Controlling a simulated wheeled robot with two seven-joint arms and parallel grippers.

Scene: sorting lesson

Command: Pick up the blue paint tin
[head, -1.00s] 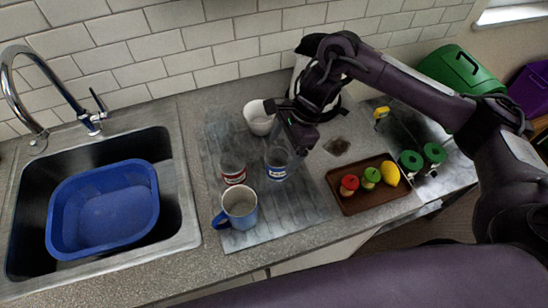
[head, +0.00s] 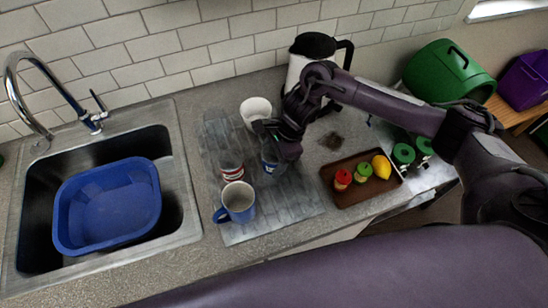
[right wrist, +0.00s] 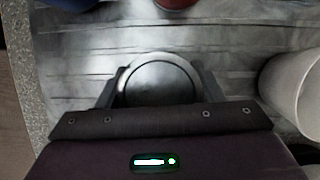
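The blue paint tin (head: 269,166) stands on the grey mat (head: 282,205), mostly hidden by my right gripper (head: 275,143) in the head view. In the right wrist view its round grey top (right wrist: 158,82) lies between the two dark fingers of my right gripper (right wrist: 158,90), one on each side. The fingers are close against its sides; whether they press on it cannot be told. My left gripper is not in view.
A red-labelled tin (head: 232,171) and a blue mug (head: 236,202) stand left of the blue tin. A white cup (head: 256,110) is behind. A brown tray (head: 352,195) with small items lies right; the sink (head: 178,210) is left.

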